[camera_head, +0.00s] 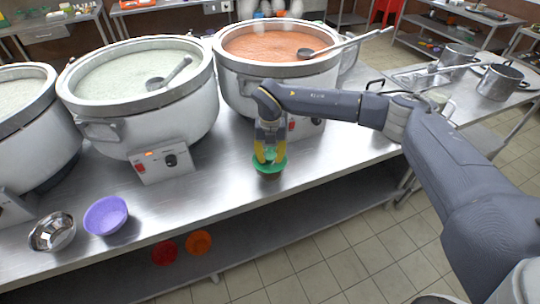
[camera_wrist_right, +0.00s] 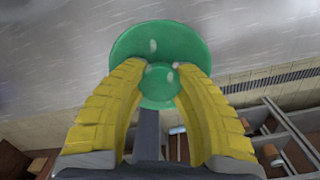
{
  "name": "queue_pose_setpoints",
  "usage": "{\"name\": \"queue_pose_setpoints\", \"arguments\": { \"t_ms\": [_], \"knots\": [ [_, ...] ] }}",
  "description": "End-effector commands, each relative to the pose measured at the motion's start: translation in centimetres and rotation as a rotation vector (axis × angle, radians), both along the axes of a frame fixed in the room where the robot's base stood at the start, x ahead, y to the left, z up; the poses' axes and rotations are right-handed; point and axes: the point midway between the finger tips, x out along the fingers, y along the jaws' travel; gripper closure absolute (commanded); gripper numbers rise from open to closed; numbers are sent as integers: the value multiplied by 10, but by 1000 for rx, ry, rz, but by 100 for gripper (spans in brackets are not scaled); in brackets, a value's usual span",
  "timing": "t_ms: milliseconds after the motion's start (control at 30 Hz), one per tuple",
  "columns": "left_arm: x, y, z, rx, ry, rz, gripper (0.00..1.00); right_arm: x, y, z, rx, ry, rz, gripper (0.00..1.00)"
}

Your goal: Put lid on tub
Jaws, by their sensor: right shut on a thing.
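A green round lid (camera_head: 270,165) is over the front part of the steel table, near its front edge. My right gripper (camera_head: 268,155) points down with its yellow fingers shut on it. In the right wrist view my right gripper (camera_wrist_right: 160,76) has one finger on each side of the knob of the green lid (camera_wrist_right: 160,38). A small dark brownish shape (camera_head: 269,177) shows just under the lid; I cannot tell whether it is the tub or whether the lid touches it. My left gripper is not in view.
Large stockpots (camera_head: 140,108) (camera_head: 277,65) with ladles stand behind the gripper. A purple bowl (camera_head: 105,216) and a steel bowl (camera_head: 52,232) are at the left. Red (camera_head: 164,252) and orange (camera_head: 198,242) bowls are on the lower shelf. Tabletop between purple bowl and lid is clear.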

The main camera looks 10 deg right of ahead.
Motion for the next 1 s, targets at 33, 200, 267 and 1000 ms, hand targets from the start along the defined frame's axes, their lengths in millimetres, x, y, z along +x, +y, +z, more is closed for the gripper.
{"name": "queue_pose_setpoints", "arguments": {
  "t_ms": [33,200,267,1000],
  "knots": [
    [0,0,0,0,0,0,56,0,0,0,0,0,0,88],
    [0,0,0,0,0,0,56,0,0,-1,0,0,0,88],
    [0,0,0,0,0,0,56,0,0,0,0,0,0,70],
    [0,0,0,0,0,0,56,0,0,15,0,0,0,45]
  ]
}}
